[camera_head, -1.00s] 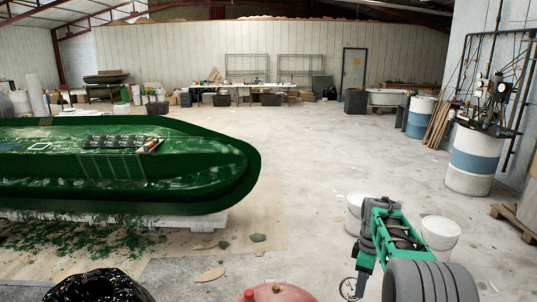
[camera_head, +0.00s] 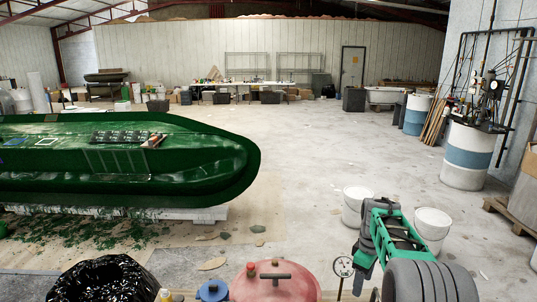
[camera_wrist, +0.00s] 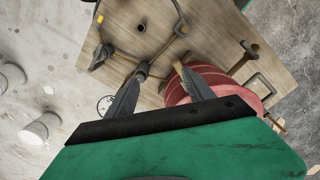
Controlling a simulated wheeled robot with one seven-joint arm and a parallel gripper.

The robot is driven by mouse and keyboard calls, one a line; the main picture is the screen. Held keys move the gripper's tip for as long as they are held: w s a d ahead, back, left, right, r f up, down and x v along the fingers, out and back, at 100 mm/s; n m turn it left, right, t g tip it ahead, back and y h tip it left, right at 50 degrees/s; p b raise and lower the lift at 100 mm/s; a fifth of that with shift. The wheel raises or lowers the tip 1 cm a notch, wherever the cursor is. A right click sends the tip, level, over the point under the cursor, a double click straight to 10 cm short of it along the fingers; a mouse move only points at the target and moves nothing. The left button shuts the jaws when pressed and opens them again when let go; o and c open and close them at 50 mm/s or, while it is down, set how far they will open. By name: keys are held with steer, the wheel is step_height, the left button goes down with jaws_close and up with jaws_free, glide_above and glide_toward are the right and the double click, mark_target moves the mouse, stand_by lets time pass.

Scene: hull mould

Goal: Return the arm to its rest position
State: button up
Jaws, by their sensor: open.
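My gripper (camera_wrist: 161,70) shows in the wrist view with its two dark fingers spread apart and nothing between them. It points towards a wooden board (camera_wrist: 150,12) with several tools on it and a red rounded vessel (camera_wrist: 208,75). I cannot tell how far the fingertips are from them. In the head view my green and grey arm is folded at the lower right, and the gripper itself does not show there.
A green hull mould (camera_head: 215,165) fills the left. The red vessel (camera_head: 275,283), a blue container (camera_head: 212,291) and a black bag (camera_head: 105,280) stand close in front. White buckets (camera_head: 433,226) are beyond my arm. Blue-and-white drums (camera_head: 467,158) stand right. The middle floor is open.

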steer(key=s+a+f+m+g, duration=0.2)
steer(key=s+a+f+m, duration=0.1)
steer(key=s+f+m, duration=0.9)
steer(key=s+a+n+t+b, duration=0.1)
steer(key=s+a+b, duration=0.35)
steer(key=s, duration=0.35)
steer(key=s+a+t+b, duration=0.1)
steer(key=s+a+b, duration=0.2)
steer(key=s+b, duration=0.45)
steer(key=a+r+t+b, duration=0.1)
steer(key=b, duration=0.1)
steer(key=a+r+n+t+b, duration=0.1)
steer(key=t+b, duration=0.1)
steer(key=shift+w+a, duration=0.15)
steer(key=shift+a, duration=0.25)
